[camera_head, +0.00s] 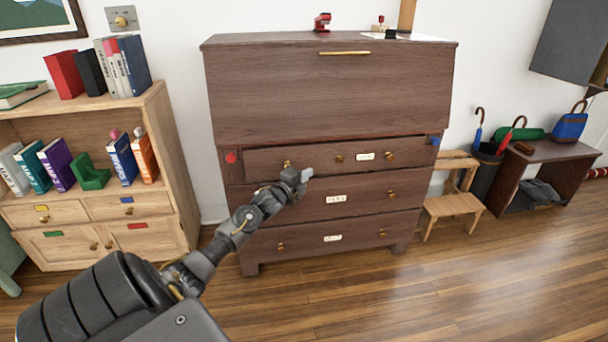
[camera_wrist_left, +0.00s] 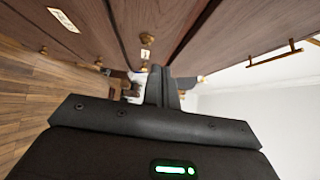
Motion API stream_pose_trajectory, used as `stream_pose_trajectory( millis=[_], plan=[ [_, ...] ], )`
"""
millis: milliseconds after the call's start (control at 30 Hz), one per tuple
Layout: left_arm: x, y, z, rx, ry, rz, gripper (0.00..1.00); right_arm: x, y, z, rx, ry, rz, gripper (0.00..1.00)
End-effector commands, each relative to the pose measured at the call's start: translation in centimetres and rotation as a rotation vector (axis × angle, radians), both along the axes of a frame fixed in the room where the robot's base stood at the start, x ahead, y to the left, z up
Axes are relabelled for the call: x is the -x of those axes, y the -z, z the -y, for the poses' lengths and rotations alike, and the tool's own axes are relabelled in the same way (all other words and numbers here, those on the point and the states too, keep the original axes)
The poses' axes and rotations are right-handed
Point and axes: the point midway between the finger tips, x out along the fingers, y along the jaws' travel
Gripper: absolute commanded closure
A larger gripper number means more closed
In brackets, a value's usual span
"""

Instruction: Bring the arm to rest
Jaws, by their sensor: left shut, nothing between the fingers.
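My left arm reaches in from the lower left of the head view. Its gripper (camera_head: 304,175) is in front of the top drawer of the dark wooden bureau (camera_head: 330,95). The fingers are closed together and empty. In the left wrist view the shut fingers (camera_wrist_left: 162,85) point along the bureau's front, with drawer knobs and labels beyond them. I cannot tell whether the gripper touches the drawer (camera_head: 420,158). The top drawer seems to stand slightly out. My right gripper is not in view.
A light wooden bookcase (camera_head: 165,140) with books stands at the left. A small wooden step stool (camera_head: 455,203), an umbrella stand (camera_head: 482,175) and a dark bench (camera_head: 550,152) are at the right. A red stapler (camera_head: 322,22) sits on the bureau. The wooden floor (camera_head: 430,285) in front is clear.

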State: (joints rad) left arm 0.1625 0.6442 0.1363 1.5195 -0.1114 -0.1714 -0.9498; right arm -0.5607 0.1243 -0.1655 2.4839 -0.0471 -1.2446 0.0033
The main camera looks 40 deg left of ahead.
Motion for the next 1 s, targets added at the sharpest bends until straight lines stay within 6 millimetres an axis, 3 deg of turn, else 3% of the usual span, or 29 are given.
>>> stream_pose_trajectory(
  millis=[167,567,733,767,833,1000],
  plan=[
    [0.9,-0.1,0.0,0.000,-0.002,0.000,1.00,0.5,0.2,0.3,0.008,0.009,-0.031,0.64],
    [1.0,0.0,0.0,0.012,-0.002,0.002,1.00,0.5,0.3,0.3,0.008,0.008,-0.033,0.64],
    [1.3,0.8,-0.5,0.197,-0.079,-0.053,1.00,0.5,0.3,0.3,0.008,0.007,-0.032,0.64],
    [1.3,0.6,0.1,0.249,-0.095,-0.063,1.00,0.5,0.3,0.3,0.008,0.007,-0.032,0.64],
    [2.0,1.3,3.4,0.410,-0.126,-0.103,1.00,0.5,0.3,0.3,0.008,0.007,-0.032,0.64],
    [8.0,7.3,14.0,0.773,-0.211,-0.271,1.00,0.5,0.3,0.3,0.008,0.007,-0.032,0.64]
  ],
)
